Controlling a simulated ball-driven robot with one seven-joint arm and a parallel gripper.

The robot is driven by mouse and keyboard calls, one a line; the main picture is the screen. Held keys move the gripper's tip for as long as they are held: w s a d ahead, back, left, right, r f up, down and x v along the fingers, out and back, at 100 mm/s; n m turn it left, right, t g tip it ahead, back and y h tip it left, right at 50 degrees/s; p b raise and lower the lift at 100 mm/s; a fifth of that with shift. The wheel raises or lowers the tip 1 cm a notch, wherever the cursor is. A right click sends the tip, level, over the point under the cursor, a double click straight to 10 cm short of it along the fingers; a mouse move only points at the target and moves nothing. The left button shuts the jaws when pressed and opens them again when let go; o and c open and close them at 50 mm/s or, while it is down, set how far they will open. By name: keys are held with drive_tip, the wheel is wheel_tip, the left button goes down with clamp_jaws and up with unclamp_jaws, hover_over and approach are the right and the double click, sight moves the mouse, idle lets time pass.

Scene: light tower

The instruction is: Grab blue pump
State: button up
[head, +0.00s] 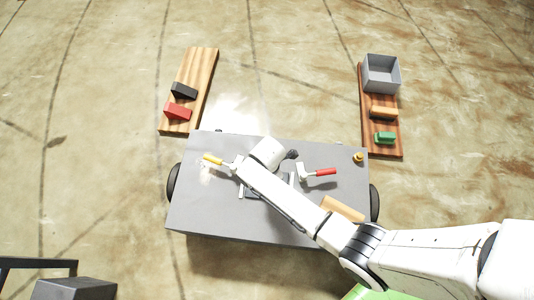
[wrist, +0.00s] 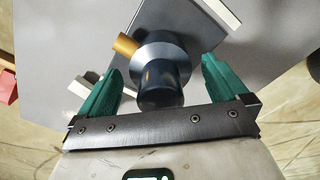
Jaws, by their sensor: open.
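The blue pump (wrist: 160,75) shows in the wrist view as a dark blue round body with a flange and a brass-coloured stub at its upper left. My gripper (wrist: 160,66) is open, with one green finger on each side of the pump. Gaps show between the fingers and the pump body. In the head view my arm covers most of the spot on the grey table (head: 205,205) where the pump is, and I cannot make the pump out clearly there.
The table also holds a yellow-handled tool (head: 213,160), a red-handled tool (head: 320,172), a small brass part (head: 358,157) and a tan block (head: 343,208). Wooden boards stand beyond it, left (head: 202,65) and right (head: 387,151). The right one carries a grey bin (head: 381,88).

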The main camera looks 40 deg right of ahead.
drive_tip(key=shift+f, duration=0.55)
clamp_jaws()
drive_tip(key=shift+r, duration=0.1)
idle(0.5)
